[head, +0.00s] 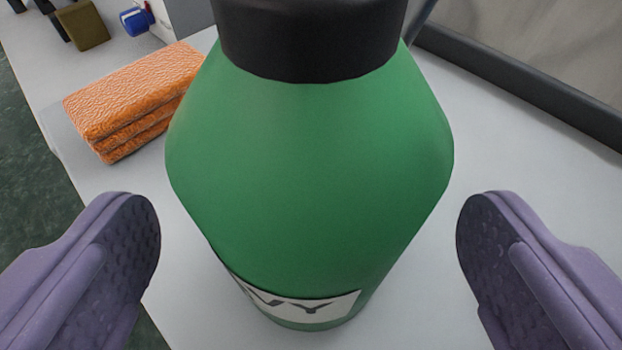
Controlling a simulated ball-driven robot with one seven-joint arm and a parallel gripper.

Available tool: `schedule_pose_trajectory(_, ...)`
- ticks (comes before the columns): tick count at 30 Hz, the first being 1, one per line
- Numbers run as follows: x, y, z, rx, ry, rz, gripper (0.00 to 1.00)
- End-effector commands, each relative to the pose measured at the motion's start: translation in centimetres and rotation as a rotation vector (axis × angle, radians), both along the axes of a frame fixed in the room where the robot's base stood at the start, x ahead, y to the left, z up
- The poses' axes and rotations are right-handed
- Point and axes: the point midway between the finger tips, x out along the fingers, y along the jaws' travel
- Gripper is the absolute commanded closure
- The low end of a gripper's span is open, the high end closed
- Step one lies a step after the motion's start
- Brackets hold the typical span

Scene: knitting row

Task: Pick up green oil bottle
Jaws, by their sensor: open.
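The green oil bottle (310,180) stands upright on a white table, large in the middle of the head view. It has a black cap (310,35), cut off by the top edge, and a white label (300,303) with dark letters low on its front. My gripper (308,240) is open. One purple finger is at the left of the bottle and the other at the right, with a visible gap on each side. The fingers appear nearer to the camera than the bottle, and neither touches it.
A folded orange cloth stack (135,98) lies left of the bottle. A blue object (136,21) and an olive block (82,27) are at the far left. A dark-edged grey panel (535,85) borders the table (520,165) at the right. The table's left edge drops to dark green floor.

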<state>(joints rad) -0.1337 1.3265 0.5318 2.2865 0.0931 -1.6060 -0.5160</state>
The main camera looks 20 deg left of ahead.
Motion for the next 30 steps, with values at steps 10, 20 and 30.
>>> schedule_pose_trajectory(10,4.0,1.5,-1.8,0.001,-0.001,-0.002,0.00)
schedule_pose_trajectory(20,4.0,1.6,-1.7,0.000,0.000,-0.001,0.28)
schedule_pose_trajectory(30,4.0,1.6,-1.6,0.001,-0.001,-0.001,0.62)
